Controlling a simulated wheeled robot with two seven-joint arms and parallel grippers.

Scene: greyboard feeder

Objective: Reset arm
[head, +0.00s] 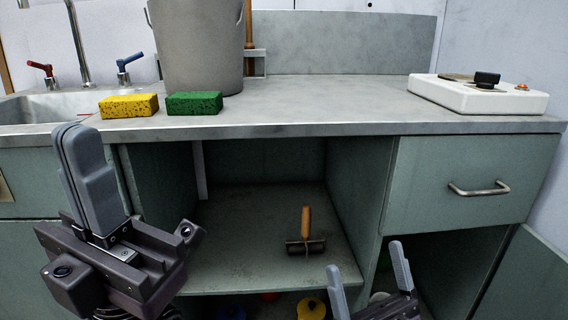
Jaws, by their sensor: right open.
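My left gripper (77,130) is at the left, in front of the sink cabinet, with its grey fingers pointing up and pressed together with nothing seen between them. My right gripper (364,256) is low, right of centre, in front of the lower cabinet. Its two fingers stand apart and the space between them is empty. Neither gripper appears to touch anything.
A yellow sponge (129,106), a green sponge (194,103) and a grey bucket (197,45) stand on the counter (320,102) by the sink. A white hot plate (478,96) is at right. A wooden-handled tool (306,230) lies on the open shelf (235,262). The drawer (455,185) is shut.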

